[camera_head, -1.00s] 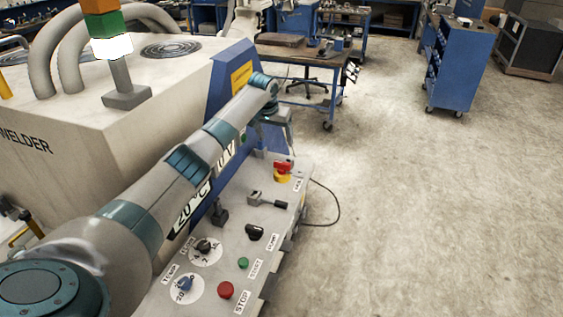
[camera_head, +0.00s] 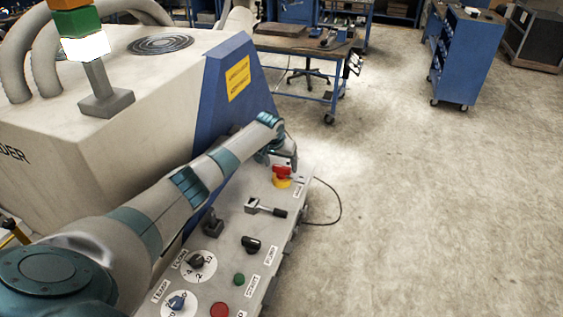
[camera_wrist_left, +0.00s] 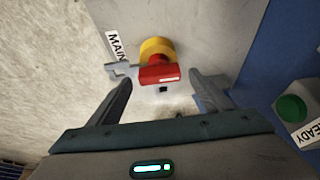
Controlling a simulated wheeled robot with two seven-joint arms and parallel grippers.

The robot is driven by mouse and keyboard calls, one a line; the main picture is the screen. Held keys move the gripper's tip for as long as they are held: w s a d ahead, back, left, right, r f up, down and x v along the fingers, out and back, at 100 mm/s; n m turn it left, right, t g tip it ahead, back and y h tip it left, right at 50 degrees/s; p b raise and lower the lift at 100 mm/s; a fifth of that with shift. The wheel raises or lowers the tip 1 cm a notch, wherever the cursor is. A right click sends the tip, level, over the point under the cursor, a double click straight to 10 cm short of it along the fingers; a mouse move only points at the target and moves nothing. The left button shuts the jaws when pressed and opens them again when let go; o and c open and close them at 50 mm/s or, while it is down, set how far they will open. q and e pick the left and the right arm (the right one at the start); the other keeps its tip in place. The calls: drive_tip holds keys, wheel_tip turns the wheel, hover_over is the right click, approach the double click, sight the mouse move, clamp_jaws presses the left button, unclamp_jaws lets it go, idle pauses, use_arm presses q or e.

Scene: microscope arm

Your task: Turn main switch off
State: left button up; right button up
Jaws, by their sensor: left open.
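The main switch is a red handle (camera_head: 282,172) on a yellow round base (camera_head: 281,184) at the far end of the grey control panel. In the left wrist view the red handle (camera_wrist_left: 159,75) and yellow base (camera_wrist_left: 157,48) lie ahead of my left gripper (camera_wrist_left: 160,85), beside a label reading MAIN (camera_wrist_left: 115,47). The two fingers are apart, one on either side of the red handle. I cannot tell whether they touch it. In the head view my left gripper (camera_head: 284,160) is at the switch, partly hidden by its wrist. My right gripper is not in view.
The panel (camera_head: 225,240) also carries a grey lever (camera_head: 265,208), a black knob (camera_head: 251,244), a green button (camera_head: 239,279), a red button (camera_head: 219,310) and dials. A green button (camera_wrist_left: 291,108) sits right in the wrist view. A cable (camera_head: 335,205) loops on the clear floor.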

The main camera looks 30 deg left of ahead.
use_arm(q)
drive_tip(key=shift+x, duration=0.8)
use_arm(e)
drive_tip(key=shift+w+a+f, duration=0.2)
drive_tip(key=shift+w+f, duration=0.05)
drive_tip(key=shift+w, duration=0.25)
use_arm(q)
drive_tip(key=shift+s+r, duration=0.1)
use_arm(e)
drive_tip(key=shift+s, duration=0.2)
